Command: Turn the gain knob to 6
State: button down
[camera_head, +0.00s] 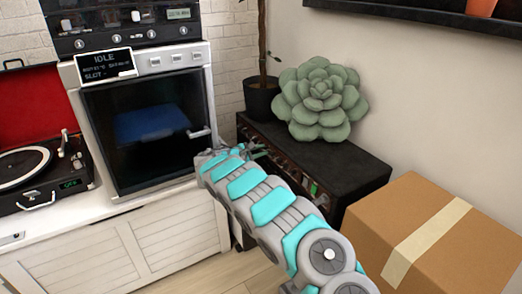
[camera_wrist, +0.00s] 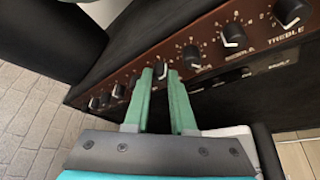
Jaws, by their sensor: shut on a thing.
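A black amplifier (camera_head: 350,168) stands against the wall, right of the machine, its front partly hidden by my arm. Its brown panel, also in the wrist view (camera_wrist: 211,35), carries a row of black knobs with pale pointers and printed scales. My gripper (camera_wrist: 164,70) is shut on a knob (camera_wrist: 161,70), with a green finger on each side. The knob's label and scale are hidden or too small to read, so I cannot tell whether it is the gain knob or where it points. The treble knob (camera_wrist: 291,12) is at the right end.
A green succulent-shaped cushion (camera_head: 320,100) and a black plant pot (camera_head: 261,100) sit on the amplifier. A cardboard box (camera_head: 430,240) is close to my arm on the right. A machine with a dark window (camera_head: 150,125) and a record player (camera_head: 30,170) stand left.

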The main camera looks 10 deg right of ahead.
jog(key=c, duration=0.7)
grip_release()
jog(key=shift+c, duration=0.2)
jog(key=v, duration=0.8)
jog(key=shift+b, duration=0.4)
jog(key=shift+w, duration=0.1)
